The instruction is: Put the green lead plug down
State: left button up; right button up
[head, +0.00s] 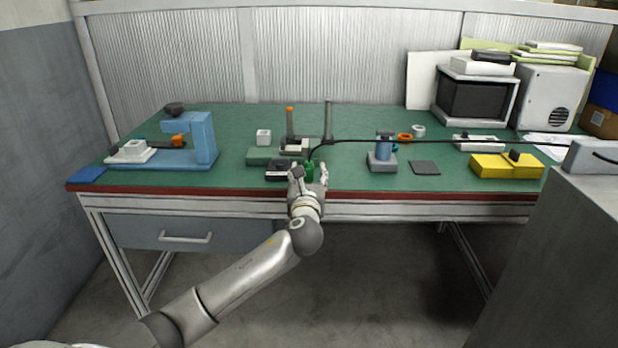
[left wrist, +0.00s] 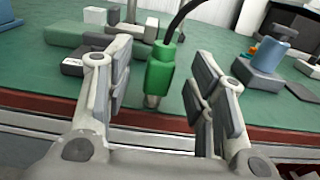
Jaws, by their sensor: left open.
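The green lead plug (head: 309,171) is near the front edge of the green-topped bench (head: 225,184), towards the middle. In the left wrist view the plug (left wrist: 160,72) is nearly upright, its metal tip down and its black cable (left wrist: 184,12) rising from the top. My left gripper (head: 310,179) is open around it. In the left wrist view its fingers (left wrist: 158,84) stand one on each side, with a gap to the plug on both sides. I cannot tell whether the tip touches the bench top. My right gripper is out of view.
A dark label-fronted block (head: 277,176) and a green-grey base with posts (head: 262,156) stand just left and behind. A blue-topped grey block (head: 382,160) and a dark flat pad (head: 425,167) lie to the right. The cable (head: 440,141) runs right above the bench.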

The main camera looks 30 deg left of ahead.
aim_at(309, 171)
pick_arm(q)
jog(key=shift+b+x, duration=0.35)
jog(key=shift+x, duration=1.45)
jog(key=shift+c, duration=0.4)
grip_shut()
